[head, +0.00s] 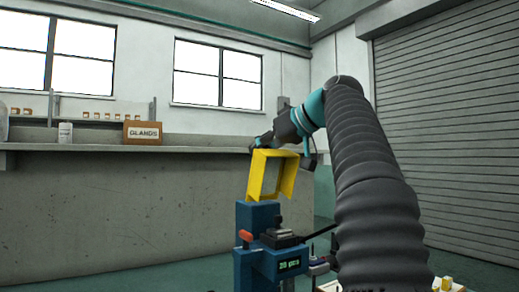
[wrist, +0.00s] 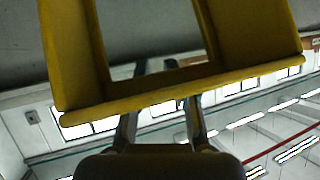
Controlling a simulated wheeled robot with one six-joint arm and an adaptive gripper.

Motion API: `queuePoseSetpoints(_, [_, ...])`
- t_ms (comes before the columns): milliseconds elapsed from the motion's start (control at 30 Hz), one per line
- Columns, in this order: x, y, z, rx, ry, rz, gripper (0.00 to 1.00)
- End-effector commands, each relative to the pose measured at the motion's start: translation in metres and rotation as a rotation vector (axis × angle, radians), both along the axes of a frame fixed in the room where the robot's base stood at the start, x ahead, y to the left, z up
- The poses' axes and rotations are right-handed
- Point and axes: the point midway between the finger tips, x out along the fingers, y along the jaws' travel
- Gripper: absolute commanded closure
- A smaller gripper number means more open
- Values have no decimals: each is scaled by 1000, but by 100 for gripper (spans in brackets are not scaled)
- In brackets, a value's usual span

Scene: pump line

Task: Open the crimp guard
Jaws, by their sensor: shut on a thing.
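The crimp guard (head: 256,176), a yellow frame with a window and side walls, stands tilted at the top of the blue crimp machine (head: 258,217). My gripper (head: 257,144) is at the guard's top edge and is shut on it. In the wrist view the guard (wrist: 76,60) fills the upper part. Its bar crosses in front of the fingers of my gripper (wrist: 162,92), which partly hides their tips. The black crimp head (head: 281,238) shows below the guard, uncovered from this side.
A bench (head: 100,147) along the wall holds a "GLANDS" box (head: 143,131) and a white bottle (head: 65,132). A roller door (head: 450,130) is at right. The space above the guard looks clear.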

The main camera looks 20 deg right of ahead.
Motion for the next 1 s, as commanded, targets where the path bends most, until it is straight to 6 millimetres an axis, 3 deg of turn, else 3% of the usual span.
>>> queuePoseSetpoints(1000, [3, -4, -3, -12, 77, -8, 100])
